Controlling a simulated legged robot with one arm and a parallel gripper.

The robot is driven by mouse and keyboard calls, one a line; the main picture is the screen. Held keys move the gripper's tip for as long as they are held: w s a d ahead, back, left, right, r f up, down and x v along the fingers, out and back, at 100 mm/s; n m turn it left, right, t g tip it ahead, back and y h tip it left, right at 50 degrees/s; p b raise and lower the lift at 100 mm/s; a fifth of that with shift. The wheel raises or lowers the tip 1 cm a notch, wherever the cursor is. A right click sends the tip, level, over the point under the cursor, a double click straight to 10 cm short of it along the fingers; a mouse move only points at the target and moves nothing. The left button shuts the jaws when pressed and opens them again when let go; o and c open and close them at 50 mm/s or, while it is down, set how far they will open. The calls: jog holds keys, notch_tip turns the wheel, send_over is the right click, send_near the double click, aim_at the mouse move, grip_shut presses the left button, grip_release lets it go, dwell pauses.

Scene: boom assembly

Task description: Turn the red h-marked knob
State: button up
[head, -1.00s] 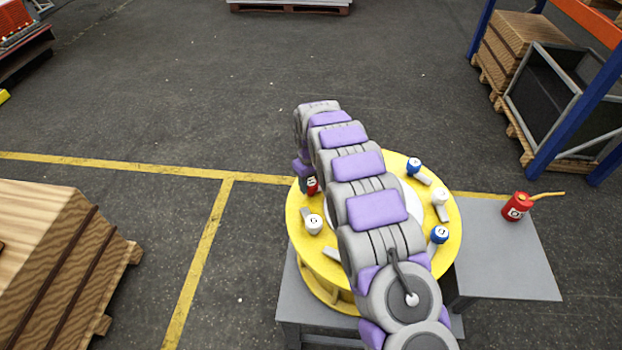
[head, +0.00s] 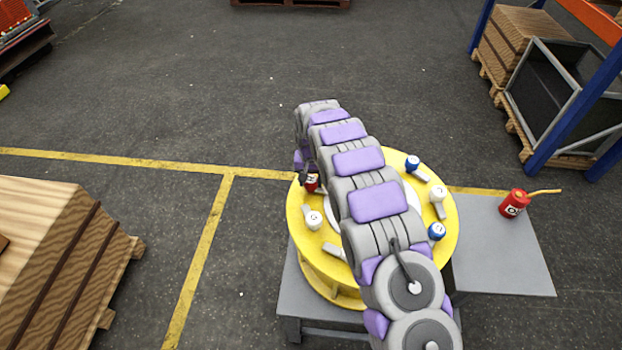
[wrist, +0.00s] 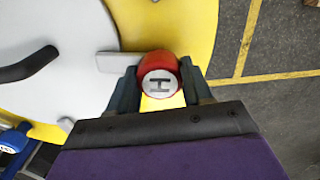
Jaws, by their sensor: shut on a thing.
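The red h-marked knob (wrist: 160,76) is in the wrist view, between the two fingers of my gripper (wrist: 160,88). The fingers are shut on its sides, and its white face with a dark H shows. A grey lever (wrist: 118,62) lies beside the knob, toward the white centre. In the head view the red knob (head: 311,183) shows at the left rim of the yellow round table (head: 313,265), partly hidden by my arm. My gripper's fingertips are mostly hidden there.
Blue and white knobs with grey levers sit around the yellow disc, among them a white one (head: 313,220) and a blue one (head: 436,231). A red can (head: 514,204) stands on a grey side table (head: 500,250). A wooden crate (head: 60,265) stands at left.

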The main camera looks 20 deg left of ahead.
aim_at(310, 178)
jog(key=shift+w+a+r, duration=0.1)
jog(key=shift+w+r, duration=0.1)
dwell(0.3)
jog(key=o, duration=1)
jog(key=shift+a+f, duration=0.1)
jog(key=shift+f, duration=0.05)
jog(key=shift+o, duration=0.2)
jog(key=shift+s, duration=0.1)
jog(key=shift+r, duration=0.45)
notch_tip(310, 178, up, 16)
jog(key=shift+r+p, duration=0.15)
jog(key=shift+p, duration=0.3)
